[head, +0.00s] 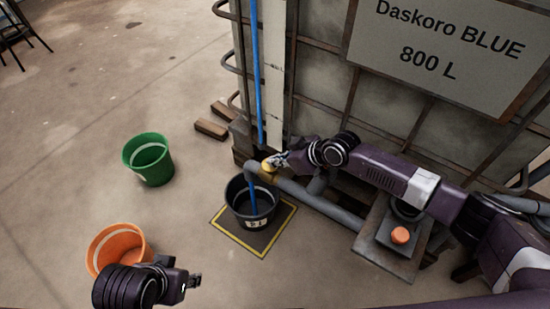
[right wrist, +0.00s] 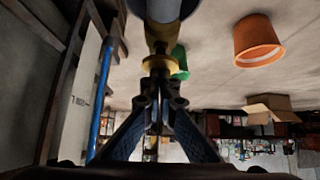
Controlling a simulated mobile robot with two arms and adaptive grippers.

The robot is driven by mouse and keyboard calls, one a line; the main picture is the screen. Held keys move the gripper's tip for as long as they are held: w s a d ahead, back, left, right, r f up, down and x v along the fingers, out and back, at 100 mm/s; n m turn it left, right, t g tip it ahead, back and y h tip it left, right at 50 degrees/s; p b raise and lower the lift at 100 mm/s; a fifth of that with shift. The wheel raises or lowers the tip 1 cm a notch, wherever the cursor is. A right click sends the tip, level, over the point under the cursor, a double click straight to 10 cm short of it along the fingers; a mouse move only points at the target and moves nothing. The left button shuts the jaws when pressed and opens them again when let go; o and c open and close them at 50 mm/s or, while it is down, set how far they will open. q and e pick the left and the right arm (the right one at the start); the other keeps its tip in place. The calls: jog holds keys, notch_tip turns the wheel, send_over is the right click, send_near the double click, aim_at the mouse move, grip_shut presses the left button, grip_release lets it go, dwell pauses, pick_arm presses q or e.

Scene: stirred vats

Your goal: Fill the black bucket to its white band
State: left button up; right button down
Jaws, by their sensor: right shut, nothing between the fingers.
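The black bucket (head: 236,212) stands upright on a dark mat with a yellow border (head: 268,247), a white label on its front. A blue stream (head: 253,196) falls into it from the end of the grey outlet pipe (head: 318,201). Its white band and liquid level are not clear. A brass-coloured fitting (head: 268,166) sits at the pipe's end and also shows in the right wrist view (right wrist: 158,63). My right gripper (head: 277,160) is shut and empty, its tips right by the fitting; contact is unclear. My left gripper (head: 192,283) hangs low, near the orange bucket; its jaws are unclear.
A green bucket (head: 152,166) and an orange bucket (head: 119,243) stand on the floor to the left. The caged vat (head: 315,75) carries a sign (head: 450,50) reading Daskoro BLUE 800 L. An orange button (head: 400,235) is at right. Wood blocks (head: 211,130) lie by the vat.

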jog(key=shift+f, duration=0.15)
pick_arm(q)
jog(key=shift+f, duration=0.1)
pick_arm(e)
jog(key=shift+s+f, duration=0.25)
jog(key=shift+f, duration=0.05)
dwell(2.3)
dwell(3.6)
